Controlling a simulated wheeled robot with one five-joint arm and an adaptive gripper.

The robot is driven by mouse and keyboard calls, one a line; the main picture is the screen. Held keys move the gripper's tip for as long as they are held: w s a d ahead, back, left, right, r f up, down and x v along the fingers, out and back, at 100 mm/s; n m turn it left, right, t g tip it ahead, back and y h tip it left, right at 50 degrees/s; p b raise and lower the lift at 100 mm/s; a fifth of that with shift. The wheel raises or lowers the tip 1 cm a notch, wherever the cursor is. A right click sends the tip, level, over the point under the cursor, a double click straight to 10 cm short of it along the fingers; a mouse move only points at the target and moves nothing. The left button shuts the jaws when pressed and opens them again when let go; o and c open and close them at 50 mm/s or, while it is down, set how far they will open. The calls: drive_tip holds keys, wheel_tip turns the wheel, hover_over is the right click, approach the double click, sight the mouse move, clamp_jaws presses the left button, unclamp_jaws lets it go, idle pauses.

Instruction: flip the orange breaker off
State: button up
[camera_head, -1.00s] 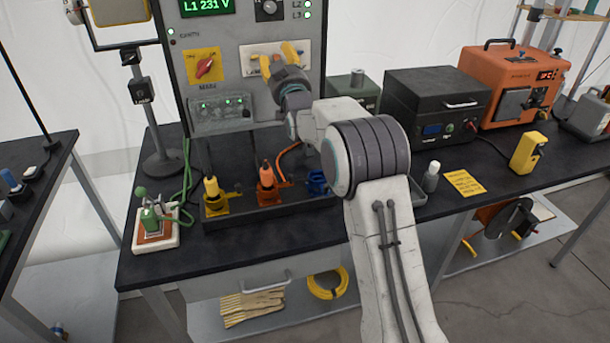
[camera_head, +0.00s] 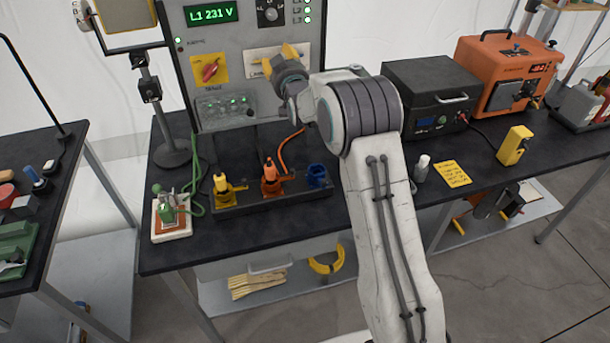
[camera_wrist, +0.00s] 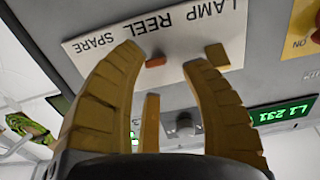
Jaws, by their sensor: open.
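The breaker plate (camera_head: 256,62) is a pale strip on the grey panel, partly covered by my gripper (camera_head: 279,60) in the head view. The wrist view shows the plate (camera_wrist: 100,44) upside down, lettered LAMP, REEL and SPARE. A small orange-brown breaker (camera_wrist: 155,61) sits by REEL, between my gripper's fingertips (camera_wrist: 162,58) in the picture. A tan block (camera_wrist: 217,55) lies by LAMP, just beyond the right fingertip. The SPARE position is hidden behind the left finger. My gripper is open; contact with the breaker cannot be told.
A red rotary switch (camera_head: 210,71) on a yellow plate is left of my gripper. A green display (camera_head: 211,12) reads L1 231 V. Below, a tray (camera_head: 262,199) holds yellow, orange and blue plugs. A black box (camera_head: 428,95) stands at right.

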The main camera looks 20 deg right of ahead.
drive_tip(key=s+b, duration=0.4)
drive_tip(key=s, duration=0.3)
drive_tip(key=s+f+g, duration=0.6)
drive_tip(key=s+f, duration=0.2)
drive_tip(key=f, duration=0.3)
drive_tip(key=s+f+g, duration=0.6)
drive_tip(key=s+f, duration=0.2)
drive_tip(key=f, duration=0.4)
drive_tip(key=shift+g, duration=0.3)
drive_tip(key=shift+f, duration=0.1)
